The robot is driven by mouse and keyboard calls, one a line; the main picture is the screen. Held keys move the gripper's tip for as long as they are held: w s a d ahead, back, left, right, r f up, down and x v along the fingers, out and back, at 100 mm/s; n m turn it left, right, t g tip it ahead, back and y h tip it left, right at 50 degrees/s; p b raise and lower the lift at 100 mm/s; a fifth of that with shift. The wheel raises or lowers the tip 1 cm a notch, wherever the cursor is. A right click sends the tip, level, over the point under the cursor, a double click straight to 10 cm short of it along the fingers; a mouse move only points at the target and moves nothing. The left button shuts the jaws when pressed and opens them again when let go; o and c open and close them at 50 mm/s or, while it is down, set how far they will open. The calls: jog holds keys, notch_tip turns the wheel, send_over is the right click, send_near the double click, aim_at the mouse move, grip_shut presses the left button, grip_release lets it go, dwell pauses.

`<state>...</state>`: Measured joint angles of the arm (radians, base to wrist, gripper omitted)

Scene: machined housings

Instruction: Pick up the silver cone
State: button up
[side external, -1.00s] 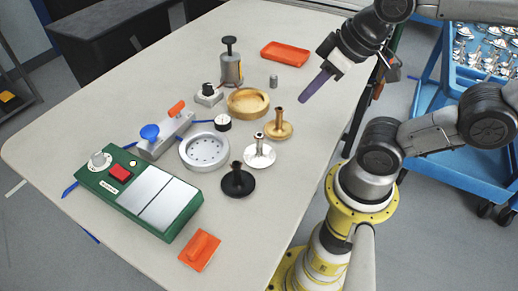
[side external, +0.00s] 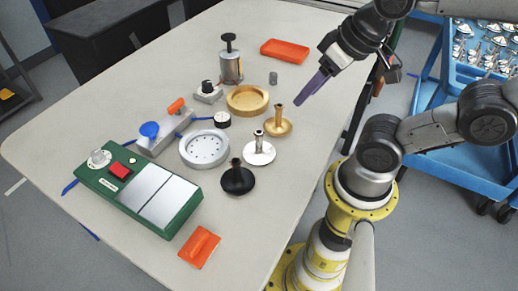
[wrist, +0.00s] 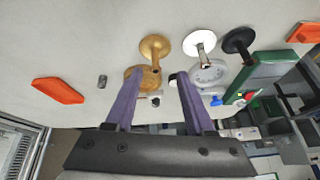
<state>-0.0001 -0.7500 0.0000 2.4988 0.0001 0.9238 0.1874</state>
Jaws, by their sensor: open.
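The silver cone (side external: 259,154) stands upright on its wide base on the table, stem up. It sits between a gold cone (side external: 278,127) and a black cone (side external: 237,183). The silver cone also shows in the wrist view (wrist: 199,42), beyond the right finger's tip. My gripper (side external: 297,101) is above the table, up and right of the silver cone in the side view and nearest the gold cone. Its two purple fingers (wrist: 158,78) are apart with nothing held between them; the gold cone (wrist: 154,46) lies ahead of the gap.
A gold dish (side external: 247,100) and silver dish (side external: 204,150) stand left of the cones. A green control box (side external: 136,192), orange block (side external: 199,249), orange tray (side external: 285,52) and small grey cylinder (side external: 273,78) are around. The table's right side is mostly clear.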

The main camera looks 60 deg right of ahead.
jog(key=r+m, duration=0.1)
jog(key=m, duration=0.3)
notch_tip(320, 180, up, 4)
jog(key=m+g, duration=0.5)
jog(key=m, duration=1)
send_over(259, 132)
jog(key=shift+f, duration=6.85)
grip_shut()
